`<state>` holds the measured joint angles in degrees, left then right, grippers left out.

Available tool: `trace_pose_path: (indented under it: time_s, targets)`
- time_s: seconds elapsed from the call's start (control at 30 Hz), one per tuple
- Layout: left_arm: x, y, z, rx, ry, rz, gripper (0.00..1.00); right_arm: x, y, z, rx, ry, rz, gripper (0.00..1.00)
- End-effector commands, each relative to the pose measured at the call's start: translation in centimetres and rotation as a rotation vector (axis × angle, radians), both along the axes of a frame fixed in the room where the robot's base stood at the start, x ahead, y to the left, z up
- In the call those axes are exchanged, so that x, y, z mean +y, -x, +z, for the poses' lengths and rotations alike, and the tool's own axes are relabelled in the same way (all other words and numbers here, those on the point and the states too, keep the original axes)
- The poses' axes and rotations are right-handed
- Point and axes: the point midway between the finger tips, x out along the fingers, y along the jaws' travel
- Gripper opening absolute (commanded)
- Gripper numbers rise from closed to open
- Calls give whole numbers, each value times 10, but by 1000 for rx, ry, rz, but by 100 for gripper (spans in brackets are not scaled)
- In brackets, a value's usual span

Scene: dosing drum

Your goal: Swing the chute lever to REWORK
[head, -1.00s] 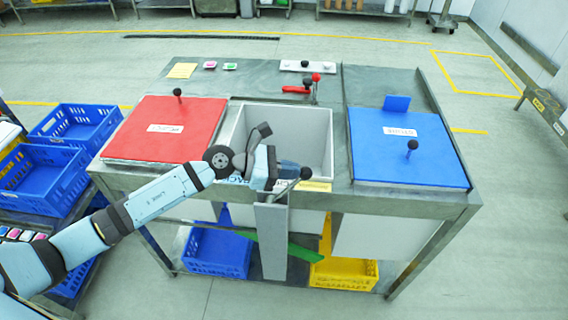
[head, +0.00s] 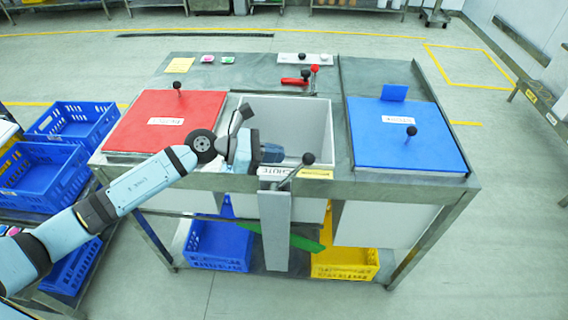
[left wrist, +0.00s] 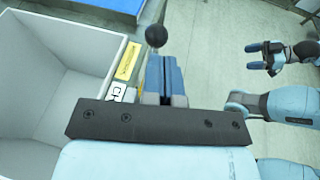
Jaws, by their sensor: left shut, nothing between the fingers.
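The chute lever is a thin rod with a black ball knob (head: 308,158) at the front edge of the open grey bin (head: 310,118). It leans to the right, with the knob near the yellow label (head: 316,174). A white CHUTE label (head: 270,171) is left of it. My left gripper (head: 273,153) is shut and empty, left of the knob and over the bin's front rim. In the left wrist view, the knob (left wrist: 156,36) shows just beyond the blue fingertips (left wrist: 163,60); I cannot tell whether they touch. My right gripper (left wrist: 262,57) shows small at upper right.
A red lid (head: 165,122) and a blue lid (head: 408,150), each with a black knob, flank the bin. A red lever (head: 296,81) stands behind it. Blue crates (head: 40,172) are at the left. A blue crate (head: 218,246) and a yellow crate (head: 345,262) sit below.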

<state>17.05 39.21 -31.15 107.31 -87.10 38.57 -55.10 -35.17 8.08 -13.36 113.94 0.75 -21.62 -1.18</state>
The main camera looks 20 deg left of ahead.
Motion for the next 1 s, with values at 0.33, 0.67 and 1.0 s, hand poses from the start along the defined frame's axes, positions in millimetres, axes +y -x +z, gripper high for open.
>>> trace_pose_path:
  time_s: [0.33, 0.67, 1.0]
  targets:
    - [65, 30, 24, -1, -6, 2, 0, 3, -4, -9, -1, -15, -4, 73]
    - [79, 37, 33, -1, -3, 2, 0, 2, -3, -11, 10, -16, -9, 73]
    - [79, 37, 33, -2, -3, 2, 0, 3, -2, -12, 10, -18, -8, 73]
